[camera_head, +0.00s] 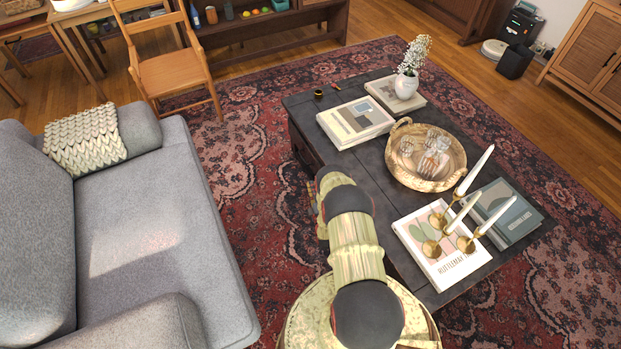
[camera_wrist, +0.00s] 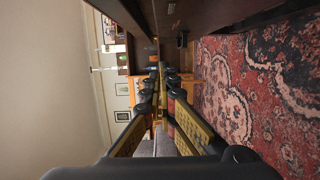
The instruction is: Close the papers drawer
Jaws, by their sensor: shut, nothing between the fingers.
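The dark coffee table (camera_head: 362,158) stands on the rug in the head view, and its left side faces the sofa. The papers drawer cannot be made out for certain; my arm covers part of that side in the head view. In the wrist view, turned on its side, dark wood panels (camera_wrist: 225,12) that look like the table's side run along the top, with a small handle-like piece on them. My gripper (camera_wrist: 160,70) is shut and empty, its fingers pointing along beside the wood. Whether it touches the wood cannot be told.
A grey sofa (camera_head: 150,215) stands left of the table, with a strip of patterned rug (camera_head: 235,160) between. A wooden chair (camera_head: 172,65) is at the back. Books, a round tray (camera_head: 398,178), a vase (camera_head: 405,86) and candlesticks (camera_head: 466,243) stand on the tabletop.

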